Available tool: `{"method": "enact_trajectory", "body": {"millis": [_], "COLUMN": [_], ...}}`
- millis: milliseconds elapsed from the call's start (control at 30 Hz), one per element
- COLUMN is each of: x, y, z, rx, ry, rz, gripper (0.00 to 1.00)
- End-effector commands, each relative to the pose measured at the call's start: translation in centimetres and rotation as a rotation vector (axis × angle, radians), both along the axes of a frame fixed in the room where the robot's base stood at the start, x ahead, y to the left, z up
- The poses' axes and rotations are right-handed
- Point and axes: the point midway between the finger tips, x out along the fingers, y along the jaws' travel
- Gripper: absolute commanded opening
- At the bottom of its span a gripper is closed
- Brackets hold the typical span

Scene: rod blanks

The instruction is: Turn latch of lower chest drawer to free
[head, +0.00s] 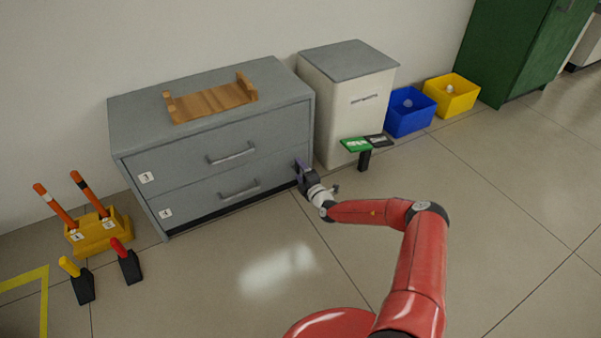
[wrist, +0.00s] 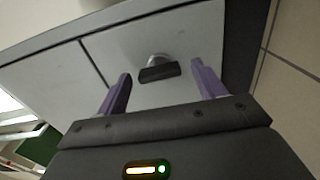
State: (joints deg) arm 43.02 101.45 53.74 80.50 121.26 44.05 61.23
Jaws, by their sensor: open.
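The grey chest (head: 205,147) stands against the wall with two drawers. The lower drawer (head: 200,203) is closed and has a bar handle (head: 239,190). My gripper (head: 301,168) is at the right end of the lower drawer front and hides the latch in the head view. In the wrist view the latch (wrist: 159,72) is a short dark bar on a round silver base. It lies between my two purple fingers (wrist: 161,74), which are open with a gap on each side of it. The bar lies nearly level across that picture, slightly higher at its right.
A wooden rack (head: 210,102) lies on the chest. A white cabinet (head: 345,100) and a small post with green and black plates (head: 364,158) stand close right of my gripper. Orange rods in a yellow holder (head: 98,233) stand left.

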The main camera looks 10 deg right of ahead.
Motion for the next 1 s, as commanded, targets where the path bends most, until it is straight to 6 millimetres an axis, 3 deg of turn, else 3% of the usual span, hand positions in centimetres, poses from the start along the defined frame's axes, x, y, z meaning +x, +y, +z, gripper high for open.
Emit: {"method": "enact_trajectory", "body": {"millis": [167,600,1000], "x": [-0.5,-6.8,-7.4], "y": [-0.3,-2.3,-2.4], "z": [0.1,0.1,0.0], "rx": [-0.001,0.001,0.0], "ry": [0.0,0.001,0.0], "rz": [-0.001,0.0,0.0], "gripper": [0.69,0.69,0.69]}}
